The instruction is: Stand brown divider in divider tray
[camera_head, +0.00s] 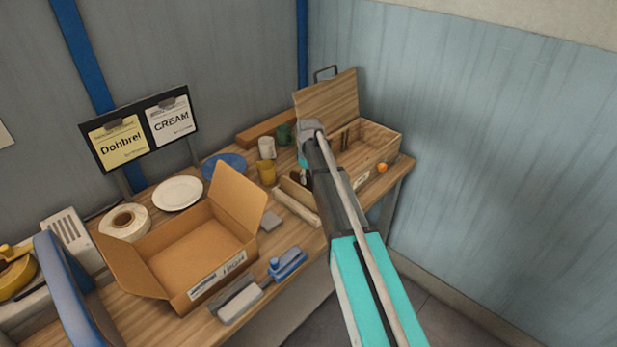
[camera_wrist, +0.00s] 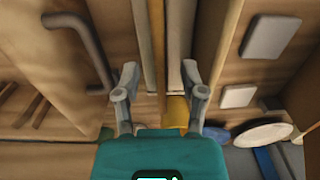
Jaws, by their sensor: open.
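My gripper (camera_wrist: 160,88) is open and points down, its fingers apart on either side of narrow upright wooden edges (camera_wrist: 150,45). Nothing is clearly clasped. In the head view my gripper (camera_head: 303,178) hangs over a small light-wood tray (camera_head: 293,190) at the table's front, partly hiding it. I cannot tell for sure which wooden piece is the brown divider, or whether the edges between the fingers are that divider or tray walls. A wooden box (camera_head: 385,140) with a raised lid (camera_head: 328,97) stands right of the gripper, with dark slats inside.
A yellow mug (camera_head: 266,172), a white mug (camera_head: 266,147) and a green mug (camera_head: 284,133) stand left of the gripper. An orange ball (camera_head: 382,168) sits right.

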